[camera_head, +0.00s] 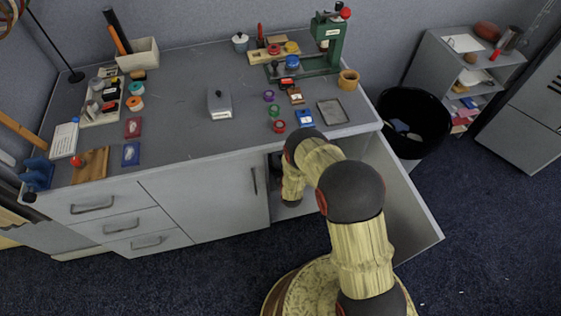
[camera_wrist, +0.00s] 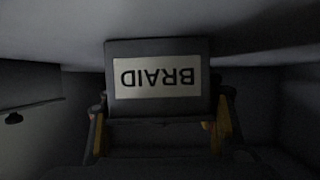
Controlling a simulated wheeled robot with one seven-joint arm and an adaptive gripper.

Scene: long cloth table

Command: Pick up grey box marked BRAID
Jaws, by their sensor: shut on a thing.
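The grey box marked BRAID (camera_wrist: 202,72) is in the middle of the wrist view, its pale label upside down there. My gripper (camera_wrist: 160,125) has one finger at each side of the box and is shut on it. Both are inside the dim cupboard under the table. In the head view my arm reaches in through the open cupboard door (camera_head: 402,205); the gripper and the box are hidden there. I cannot tell whether the box touches the cupboard floor.
The underside of the tabletop (camera_wrist: 60,25) is close above the box. The cupboard's side walls stand left and right. A black bin (camera_head: 420,115) stands beyond the open door. Spools, small boxes and a green press (camera_head: 325,45) are on the table (camera_head: 180,100).

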